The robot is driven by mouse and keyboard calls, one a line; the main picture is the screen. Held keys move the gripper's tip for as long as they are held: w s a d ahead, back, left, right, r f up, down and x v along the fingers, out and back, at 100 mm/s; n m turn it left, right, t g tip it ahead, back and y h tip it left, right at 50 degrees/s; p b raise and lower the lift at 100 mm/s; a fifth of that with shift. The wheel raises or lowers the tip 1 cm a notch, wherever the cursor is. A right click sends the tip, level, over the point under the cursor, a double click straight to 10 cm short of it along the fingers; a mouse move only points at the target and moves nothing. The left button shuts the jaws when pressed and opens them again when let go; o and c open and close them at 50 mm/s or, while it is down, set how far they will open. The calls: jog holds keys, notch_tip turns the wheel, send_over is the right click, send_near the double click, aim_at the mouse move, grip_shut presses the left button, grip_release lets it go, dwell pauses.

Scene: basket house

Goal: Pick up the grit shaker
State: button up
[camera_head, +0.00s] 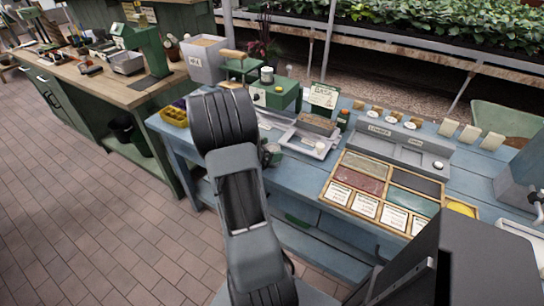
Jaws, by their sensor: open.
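No label I can read marks the grit shaker. A small dark green bottle (343,120) stands upright on the blue bench (300,177), just right of a grey tray. A small grey-green cup (272,154) stands near the bench's front edge, close beside my arm. A white-lidded container (267,75) sits on top of a green box (275,95). I cannot tell which of these is the shaker. My arm rises across the middle of the view and hides part of the bench. My gripper and its fingers do not show.
A wooden sectioned tray (329,192) with coloured fills and cards lies on the bench's right half. A grey rack (400,145) stands behind it. A grey tray (310,143) and a yellow egg-box-like tray (174,117) lie further left. Brick floor (90,210) is clear at left.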

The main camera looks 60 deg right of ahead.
jog(key=c, duration=1.1)
jog(key=shift+r, duration=0.1)
